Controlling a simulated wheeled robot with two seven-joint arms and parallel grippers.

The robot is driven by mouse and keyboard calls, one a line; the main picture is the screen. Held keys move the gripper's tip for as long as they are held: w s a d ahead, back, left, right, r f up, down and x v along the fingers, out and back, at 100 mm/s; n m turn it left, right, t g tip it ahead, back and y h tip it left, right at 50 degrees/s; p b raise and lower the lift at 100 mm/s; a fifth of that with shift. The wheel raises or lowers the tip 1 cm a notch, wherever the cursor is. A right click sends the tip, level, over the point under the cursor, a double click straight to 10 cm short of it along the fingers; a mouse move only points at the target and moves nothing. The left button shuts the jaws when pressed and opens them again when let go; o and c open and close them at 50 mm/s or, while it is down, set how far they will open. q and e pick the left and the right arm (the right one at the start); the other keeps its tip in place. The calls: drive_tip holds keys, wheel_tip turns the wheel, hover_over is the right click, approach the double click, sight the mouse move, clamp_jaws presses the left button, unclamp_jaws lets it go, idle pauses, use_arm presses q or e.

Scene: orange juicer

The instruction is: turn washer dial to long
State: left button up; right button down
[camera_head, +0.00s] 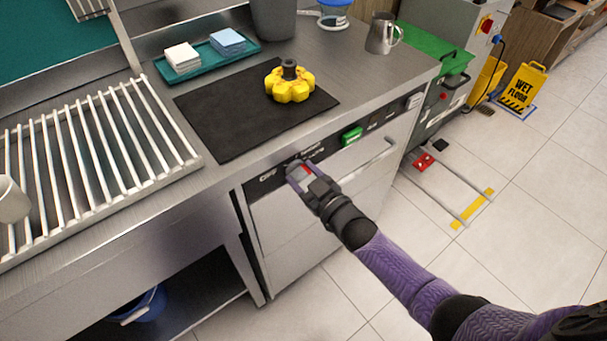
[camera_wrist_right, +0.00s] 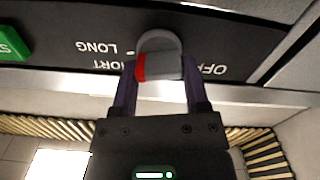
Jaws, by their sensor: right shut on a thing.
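The washer dial (camera_wrist_right: 160,45) is a grey rounded knob with a red mark on the front panel below the counter. It also shows partly in the head view (camera_head: 304,169). In the wrist view, which is upside down, the red mark lies at the knob's lower left, towards the partly hidden SHORT label. The LONG label (camera_wrist_right: 96,47) is farther up at the left, and the OFF label (camera_wrist_right: 213,69) is at the right. My right gripper (camera_wrist_right: 160,68) is shut on the dial, one finger on each side. My left gripper is not in view.
A green button (camera_head: 351,136) sits to the right on the washer panel, above a long handle bar (camera_head: 365,158). On the counter are a black mat (camera_head: 225,125) with a yellow flower-shaped object (camera_head: 290,85), and a teal tray (camera_head: 209,60). Open floor lies in front.

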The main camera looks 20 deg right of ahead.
drive_tip(key=shift+c, duration=2)
unclamp_jaws()
drive_tip(key=shift+o, duration=1.4)
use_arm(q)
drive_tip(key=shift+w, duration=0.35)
use_arm(e)
drive_tip(key=shift+o, duration=0.2)
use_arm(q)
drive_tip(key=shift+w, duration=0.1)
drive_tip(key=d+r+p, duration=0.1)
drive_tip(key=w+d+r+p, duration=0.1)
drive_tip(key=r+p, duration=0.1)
use_arm(e)
drive_tip(key=v, duration=1)
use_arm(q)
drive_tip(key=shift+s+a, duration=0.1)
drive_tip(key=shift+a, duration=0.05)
